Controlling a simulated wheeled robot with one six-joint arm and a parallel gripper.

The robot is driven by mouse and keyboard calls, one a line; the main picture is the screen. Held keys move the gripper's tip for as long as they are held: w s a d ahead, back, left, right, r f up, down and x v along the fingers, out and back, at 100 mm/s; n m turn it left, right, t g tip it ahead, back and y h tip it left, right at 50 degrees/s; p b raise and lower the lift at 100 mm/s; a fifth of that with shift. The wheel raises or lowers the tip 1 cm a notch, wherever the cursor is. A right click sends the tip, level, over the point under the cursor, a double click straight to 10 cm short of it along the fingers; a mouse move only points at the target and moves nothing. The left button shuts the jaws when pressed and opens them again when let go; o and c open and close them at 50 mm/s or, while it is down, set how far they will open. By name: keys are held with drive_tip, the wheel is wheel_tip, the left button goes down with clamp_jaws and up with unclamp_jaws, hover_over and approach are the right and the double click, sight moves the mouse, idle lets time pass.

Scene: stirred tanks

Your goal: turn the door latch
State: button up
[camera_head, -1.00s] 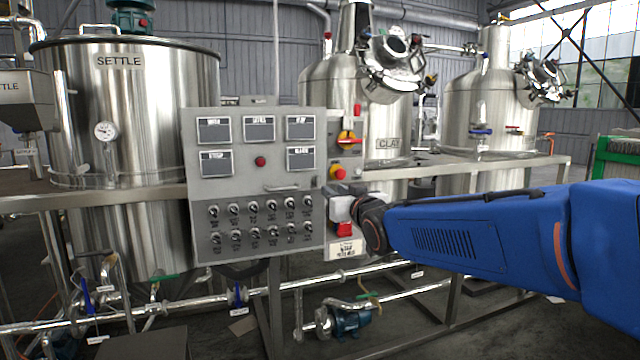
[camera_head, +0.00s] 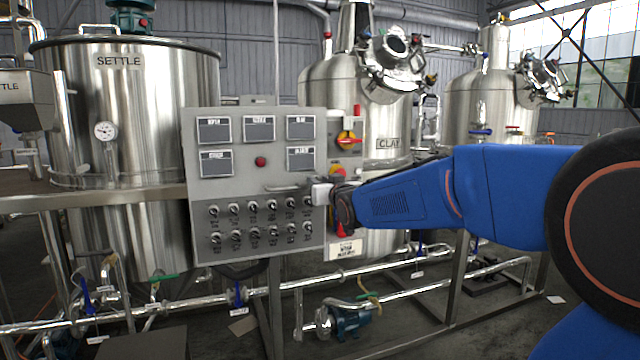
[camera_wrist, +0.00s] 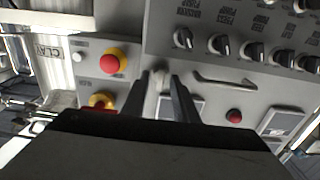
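A grey control cabinet (camera_head: 250,240) carries a bar-shaped handle (camera_head: 280,188) on its front, left of my gripper (camera_head: 312,191). In the wrist view the cabinet appears upside down, and the handle (camera_wrist: 222,81) lies right of my fingers (camera_wrist: 160,78). The two dark fingers stand apart with a gap between them. A small pale grey part (camera_wrist: 162,70) shows at the gap near the fingertips. I cannot tell whether it is the door latch or whether the fingers touch it. In the head view my gripper hides the cabinet's right edge there.
Rows of black knobs (camera_head: 252,208) sit below the handle. A red-and-yellow emergency button (camera_wrist: 113,63) and a rotary switch (camera_wrist: 102,101) are on the narrow box beside the cabinet. Steel tanks (camera_head: 150,90) and pipes (camera_head: 180,308) stand around it.

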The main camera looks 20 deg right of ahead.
clamp_jaws()
drive_tip(key=shift+m, duration=0.4)
drive_tip(key=m, duration=1.7)
drive_tip(key=shift+d+f, duration=0.15)
drive_tip(key=shift+f, duration=0.1)
idle(0.3)
